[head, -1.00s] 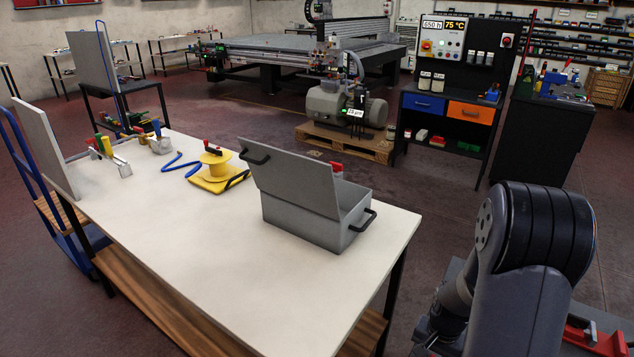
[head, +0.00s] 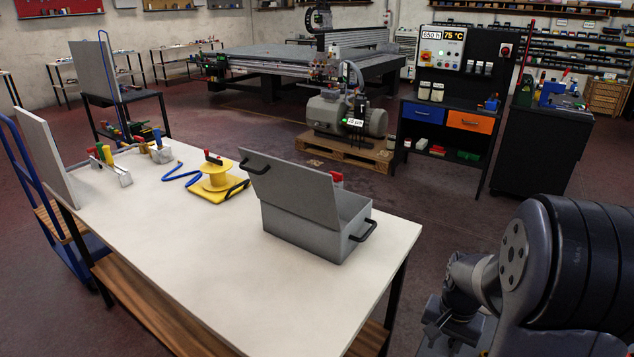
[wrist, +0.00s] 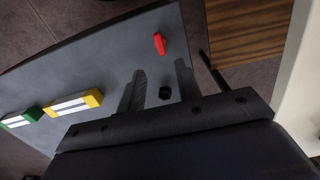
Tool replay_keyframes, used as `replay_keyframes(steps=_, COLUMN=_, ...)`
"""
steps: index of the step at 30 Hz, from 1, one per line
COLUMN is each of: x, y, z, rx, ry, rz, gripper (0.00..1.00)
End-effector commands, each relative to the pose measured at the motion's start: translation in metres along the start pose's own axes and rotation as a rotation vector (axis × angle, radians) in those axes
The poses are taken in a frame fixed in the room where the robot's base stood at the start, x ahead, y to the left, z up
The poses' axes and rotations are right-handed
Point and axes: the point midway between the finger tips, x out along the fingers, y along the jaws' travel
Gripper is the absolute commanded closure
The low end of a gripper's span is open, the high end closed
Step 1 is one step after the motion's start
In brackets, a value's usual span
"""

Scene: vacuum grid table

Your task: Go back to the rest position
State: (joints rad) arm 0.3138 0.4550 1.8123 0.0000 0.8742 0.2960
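My gripper (wrist: 160,76) shows in the wrist view with its two dark fingers apart and nothing held between them. It hangs over a dark grey flat surface (wrist: 105,58). A small black knob (wrist: 164,93) shows on that surface between the fingers in the picture; I cannot tell its distance from them. In the head view my arm is folded at the lower right, beside the white table (head: 330,290) and clear of it. The fingers are not clearly visible there.
On the table stand an open grey case (head: 305,230), a yellow spool (head: 216,178) and a blue hose (head: 180,175). The grey surface carries a red piece (wrist: 159,43), a yellow-ended block (wrist: 78,102) and a green-ended block (wrist: 20,118). Open floor lies behind the table.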

Motion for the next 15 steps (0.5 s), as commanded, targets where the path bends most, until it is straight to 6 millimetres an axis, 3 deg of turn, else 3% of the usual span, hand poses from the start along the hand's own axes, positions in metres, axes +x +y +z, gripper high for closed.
replay_keyframes(steps=1, x=-0.011, y=0.000, z=-0.001, rx=0.000, ry=0.005, rz=-0.002, gripper=0.67)
replay_keyframes(steps=3, x=0.013, y=0.001, z=0.002, rx=0.000, ry=-0.008, rz=0.003, gripper=0.67)
replay_keyframes(steps=15, x=0.084, y=0.000, z=0.001, rx=-0.001, ry=-0.005, rz=0.002, gripper=0.67)
